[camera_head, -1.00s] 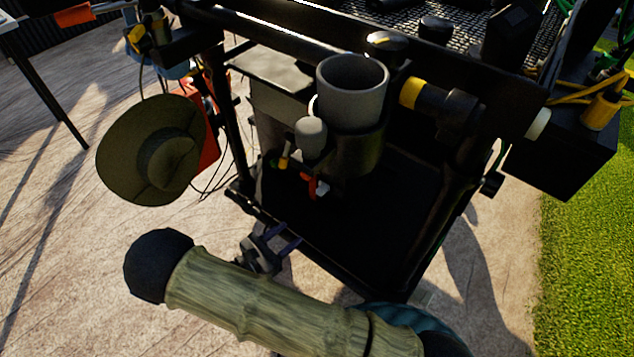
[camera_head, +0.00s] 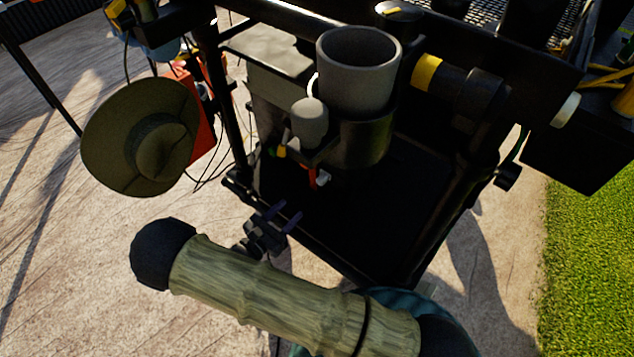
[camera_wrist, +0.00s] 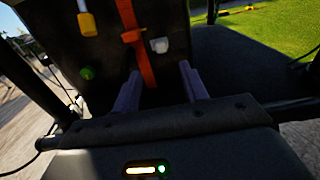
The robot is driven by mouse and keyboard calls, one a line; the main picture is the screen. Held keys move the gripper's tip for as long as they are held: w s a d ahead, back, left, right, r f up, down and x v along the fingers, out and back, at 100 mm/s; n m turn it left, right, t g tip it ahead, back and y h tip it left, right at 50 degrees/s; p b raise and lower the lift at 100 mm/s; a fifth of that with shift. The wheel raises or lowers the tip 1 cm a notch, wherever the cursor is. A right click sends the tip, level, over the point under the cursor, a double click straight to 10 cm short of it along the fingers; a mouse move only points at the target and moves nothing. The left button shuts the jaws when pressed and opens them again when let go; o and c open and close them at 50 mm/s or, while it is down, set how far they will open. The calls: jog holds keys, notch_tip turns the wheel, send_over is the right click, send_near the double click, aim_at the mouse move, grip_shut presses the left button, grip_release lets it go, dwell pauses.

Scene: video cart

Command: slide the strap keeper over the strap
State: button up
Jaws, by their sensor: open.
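An orange strap (camera_wrist: 140,62) hangs down the dark front of a box on the cart in the wrist view. A wider orange piece (camera_wrist: 131,36) crosses it, perhaps the strap keeper; I cannot tell for sure. In the head view the strap is a small red-orange patch (camera_head: 307,171) below the grey cup. My gripper (camera_wrist: 161,85) is open, its two purple-grey fingers apart and empty, below and in front of the strap's lower part. In the head view my gripper (camera_head: 281,216) is at the cart's front edge, short of the strap.
A white block (camera_wrist: 159,45) sits right of the strap; a yellow-handled item (camera_wrist: 86,22) and green knob (camera_wrist: 87,73) sit left. A grey cup (camera_head: 358,70) stands above. A hat (camera_head: 140,138) hangs left. The black lower shelf (camera_head: 345,225) has clear room.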

aim_at(318, 181)
jog(key=b+x, duration=0.3)
jog(key=x, duration=1)
jog(key=shift+w+d, duration=0.15)
jog(key=shift+w, duration=0.05)
